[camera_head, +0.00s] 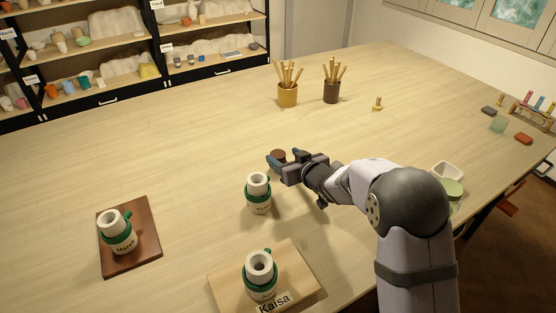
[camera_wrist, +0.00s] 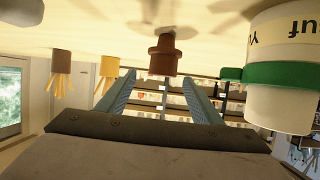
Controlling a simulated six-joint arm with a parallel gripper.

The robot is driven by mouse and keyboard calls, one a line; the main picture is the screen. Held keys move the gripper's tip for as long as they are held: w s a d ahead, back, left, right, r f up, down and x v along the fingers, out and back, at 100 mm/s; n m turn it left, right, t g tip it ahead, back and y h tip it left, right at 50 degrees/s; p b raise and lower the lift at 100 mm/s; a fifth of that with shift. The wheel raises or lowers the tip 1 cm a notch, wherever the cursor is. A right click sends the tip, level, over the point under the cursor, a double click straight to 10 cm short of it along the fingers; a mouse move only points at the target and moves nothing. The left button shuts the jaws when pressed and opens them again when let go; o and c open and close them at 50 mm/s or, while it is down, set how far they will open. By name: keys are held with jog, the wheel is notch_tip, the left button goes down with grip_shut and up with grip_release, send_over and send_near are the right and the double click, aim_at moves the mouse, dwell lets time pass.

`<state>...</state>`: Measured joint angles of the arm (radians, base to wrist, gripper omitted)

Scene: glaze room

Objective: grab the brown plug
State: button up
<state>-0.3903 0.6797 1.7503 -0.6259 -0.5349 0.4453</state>
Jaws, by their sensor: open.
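The brown plug (camera_head: 278,155) stands on the table in the head view, partly hidden behind my fingers. My gripper (camera_head: 284,160) is low over the table at the plug. Its two fingers are apart and empty in the wrist view (camera_wrist: 158,82). The plug appears centred between the fingertips, at or just beyond them. I see no finger touching it.
A white jar with a green band (camera_head: 258,194) stands close beside my gripper, and looms at the right in the wrist view (camera_wrist: 283,95). Similar jars stand on a brown board (camera_head: 144,258) and a pale board (camera_head: 226,287). Tool-filled yellow (camera_head: 288,97) and brown (camera_head: 331,92) cups stand behind.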

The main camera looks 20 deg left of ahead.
aim_at(278, 153)
jog(key=p+x, duration=0.1)
jog(key=x, duration=0.2)
jog(key=shift+s+a, duration=0.2)
jog(key=shift+p+x, duration=0.4)
jog(key=shift+x, duration=0.5)
jog(key=c, duration=1.2)
